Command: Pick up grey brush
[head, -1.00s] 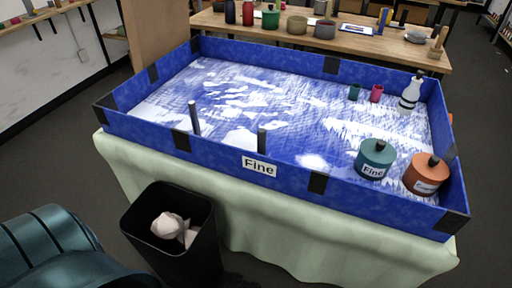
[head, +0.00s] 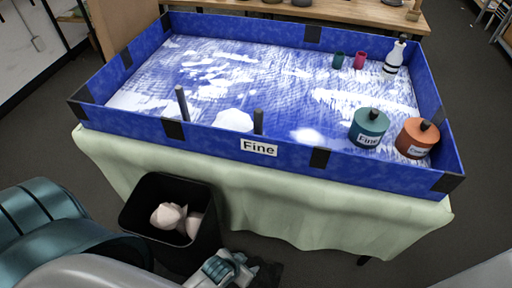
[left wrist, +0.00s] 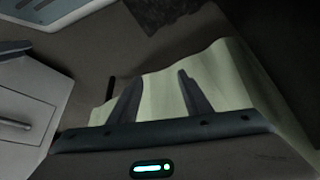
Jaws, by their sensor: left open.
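I cannot make out a grey brush for certain. Two upright grey rods stand at the near wall of the blue tray (head: 205,143): a left rod (head: 182,104) and a right rod (head: 258,122). Whether either is a brush handle I cannot tell. My left gripper (head: 248,271) is low at the bottom of the head view, beside the bin and below the tray. In the left wrist view its two fingers (left wrist: 160,76) are apart with nothing between them, in front of the pale green cloth. My right gripper is not in view.
The tray stands on a table with a green cloth (head: 290,205). It holds a teal pot (head: 368,125), an orange pot (head: 416,138), two small cups and a white bottle (head: 395,58). A black bin (head: 150,215) with crumpled paper stands in front. A wooden table (head: 340,12) is behind.

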